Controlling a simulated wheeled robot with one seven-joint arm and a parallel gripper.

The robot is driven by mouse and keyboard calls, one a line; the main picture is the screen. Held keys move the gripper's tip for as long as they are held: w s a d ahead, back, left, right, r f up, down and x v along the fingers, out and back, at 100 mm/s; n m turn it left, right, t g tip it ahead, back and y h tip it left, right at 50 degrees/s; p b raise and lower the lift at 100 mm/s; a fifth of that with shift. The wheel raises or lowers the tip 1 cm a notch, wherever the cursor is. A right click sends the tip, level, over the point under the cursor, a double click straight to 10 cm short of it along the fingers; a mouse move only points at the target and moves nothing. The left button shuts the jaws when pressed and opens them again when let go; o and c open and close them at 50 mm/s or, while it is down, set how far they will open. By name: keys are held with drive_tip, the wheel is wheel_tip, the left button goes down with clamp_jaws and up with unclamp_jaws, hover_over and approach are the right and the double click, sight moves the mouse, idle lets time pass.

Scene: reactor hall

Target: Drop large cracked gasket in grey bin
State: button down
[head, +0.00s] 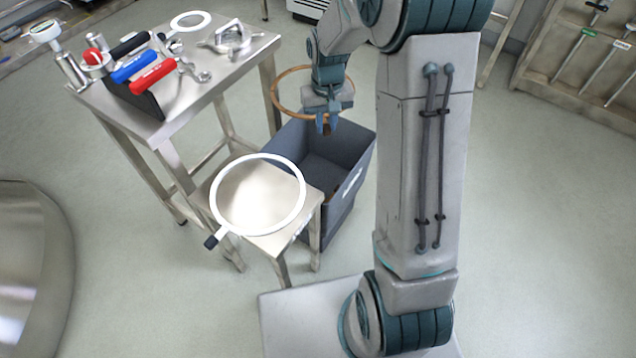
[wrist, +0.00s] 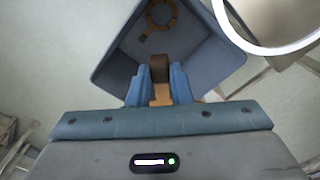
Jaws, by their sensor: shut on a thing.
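My gripper (head: 326,126) is shut on a large brown ring gasket (head: 274,97) by its dark tab, which shows between the fingers in the wrist view (wrist: 159,70). The ring is held up in the air around the end of my arm; no crack can be made out at this size. The grey bin (head: 346,198) stands on the floor below my gripper. In the wrist view the bin (wrist: 112,62) opens beneath the fingertips. A smaller brown ring with a tab (wrist: 174,20) lies inside it.
A low steel table (head: 283,240) stands against the bin's left, bearing a large white ring with a black tab (head: 303,190). A taller steel table (head: 205,95) behind holds tools, fittings and a smaller white ring (head: 208,17). Floor right of the bin is clear.

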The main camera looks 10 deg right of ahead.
drive_tip(key=shift+f, duration=0.1)
drive_tip(key=s+a+f+m+b, duration=0.1)
drive_tip(key=a+f+m+b, duration=0.1)
drive_tip(key=f, duration=0.5)
drive_tip(key=s+a+f+m+b, duration=0.1)
drive_tip(key=a+f+m+b, duration=0.2)
drive_tip(key=f, duration=0.4)
drive_tip(key=shift+s+a+f+b, duration=0.2)
drive_tip(key=shift+a+b, duration=0.35)
drive_tip(key=shift+b, duration=0.4)
drive_tip(key=c, duration=1.2)
unclamp_jaws()
drive_tip(key=shift+c, duration=0.2)
wheel_tip(320, 180, up, 6)
drive_tip(key=p, duration=0.4)
drive_tip(key=shift+p, duration=0.35)
